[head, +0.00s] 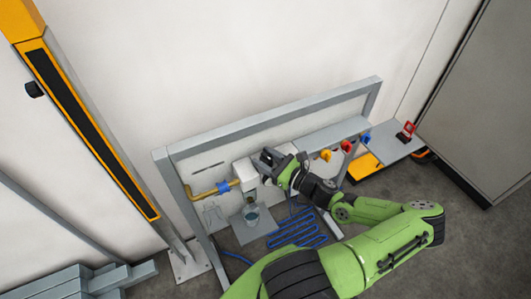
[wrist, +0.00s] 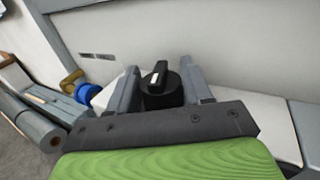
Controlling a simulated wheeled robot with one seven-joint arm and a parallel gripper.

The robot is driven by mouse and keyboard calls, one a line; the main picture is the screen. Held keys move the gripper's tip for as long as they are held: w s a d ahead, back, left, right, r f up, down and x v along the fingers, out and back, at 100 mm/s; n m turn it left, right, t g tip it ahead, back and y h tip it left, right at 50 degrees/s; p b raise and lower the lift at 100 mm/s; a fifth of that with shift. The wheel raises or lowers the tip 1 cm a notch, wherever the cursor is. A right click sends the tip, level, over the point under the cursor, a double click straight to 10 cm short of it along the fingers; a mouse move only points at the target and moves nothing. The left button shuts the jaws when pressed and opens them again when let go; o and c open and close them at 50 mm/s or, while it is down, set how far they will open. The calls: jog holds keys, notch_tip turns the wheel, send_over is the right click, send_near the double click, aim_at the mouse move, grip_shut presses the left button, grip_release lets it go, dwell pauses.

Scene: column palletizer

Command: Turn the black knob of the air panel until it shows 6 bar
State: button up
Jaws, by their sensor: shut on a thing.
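The black knob (wrist: 162,95) shows in the wrist view, round with a raised black grip bar and a small pale mark on it. My gripper (wrist: 161,88) has one grey finger on each side of the knob and is shut on it. In the head view my gripper (head: 268,160) is at the white box (head: 243,174) of the air panel (head: 220,135), and the knob cannot be told from the dark fingers there. No pressure reading can be made out in either view.
A blue collar (head: 223,187) sits on a yellow pipe (head: 202,193) left of the white box. A clear bowl (head: 251,215) hangs below. Yellow, red and blue fittings (head: 346,146) line the right side. A blue hose (head: 297,230) lies coiled below. A yellow-edged post (head: 95,130) stands left.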

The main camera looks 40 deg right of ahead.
jog(key=shift+r+m+h+p, duration=0.1)
jog(key=shift+m+h+p, duration=0.95)
jog(key=shift+h, duration=1.05)
jog(key=shift+m+h, duration=0.3)
jog(key=shift+m, duration=0.05)
jog(key=o, duration=1)
jog(key=shift+c, duration=0.2)
jog(key=shift+s, duration=0.1)
jog(key=s+a+b, duration=0.1)
jog(key=s, duration=1.4)
jog(key=shift+s+a, duration=0.15)
jog(key=shift+s, duration=0.1)
